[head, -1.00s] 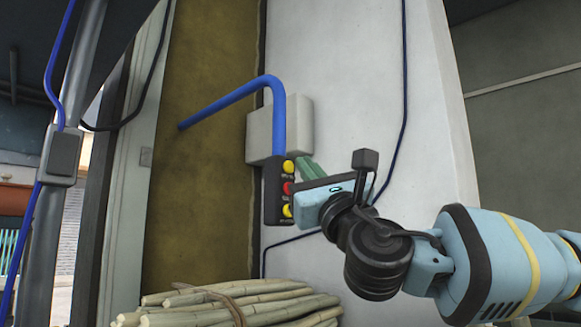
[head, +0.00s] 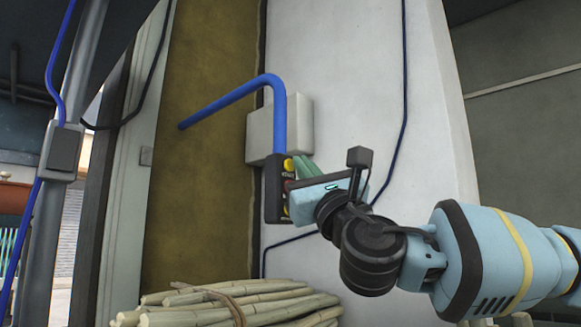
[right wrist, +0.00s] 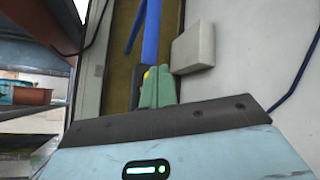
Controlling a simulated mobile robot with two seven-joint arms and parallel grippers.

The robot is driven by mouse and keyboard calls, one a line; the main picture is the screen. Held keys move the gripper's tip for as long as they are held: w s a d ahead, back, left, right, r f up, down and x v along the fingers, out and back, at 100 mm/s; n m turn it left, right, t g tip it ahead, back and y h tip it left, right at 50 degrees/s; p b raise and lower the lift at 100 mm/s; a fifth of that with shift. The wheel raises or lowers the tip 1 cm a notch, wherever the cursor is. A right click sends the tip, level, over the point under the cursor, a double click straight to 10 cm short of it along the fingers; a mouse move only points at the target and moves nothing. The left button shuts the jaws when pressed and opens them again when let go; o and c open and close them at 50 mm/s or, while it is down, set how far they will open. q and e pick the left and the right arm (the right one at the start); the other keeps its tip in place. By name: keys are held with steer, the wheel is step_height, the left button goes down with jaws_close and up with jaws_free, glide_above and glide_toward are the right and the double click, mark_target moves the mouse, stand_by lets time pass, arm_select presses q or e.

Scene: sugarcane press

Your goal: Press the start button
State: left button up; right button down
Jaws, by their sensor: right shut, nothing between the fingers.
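A dark control box (head: 271,190) hangs at the end of a blue pipe in front of the white wall. Its top yellow button (head: 289,165) shows in the head view. The red button (head: 287,186) below it and the lower yellow one are mostly hidden by my right gripper. My right gripper (head: 301,168) is shut and empty, its green fingers at the box's right side by the top yellow button. In the right wrist view the green fingers (right wrist: 157,86) overlap the box, with a bit of yellow showing beside them. I cannot tell whether they touch. My left gripper is not in view.
A blue pipe (head: 230,97) leads to the box from the left. A pale grey wall box (head: 298,125) sits behind it. A tied bundle of cane (head: 225,305) lies below. A grey post (head: 62,150) stands at the left.

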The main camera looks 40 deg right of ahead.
steer(key=shift+w, duration=0.45)
stand_by(0.7)
steer(key=shift+s, duration=0.85)
steer(key=s, duration=0.3)
steer(key=s+p, duration=0.1)
steer(key=s, duration=0.1)
steer(key=shift+d, duration=0.25)
stand_by(0.3)
stand_by(0.9)
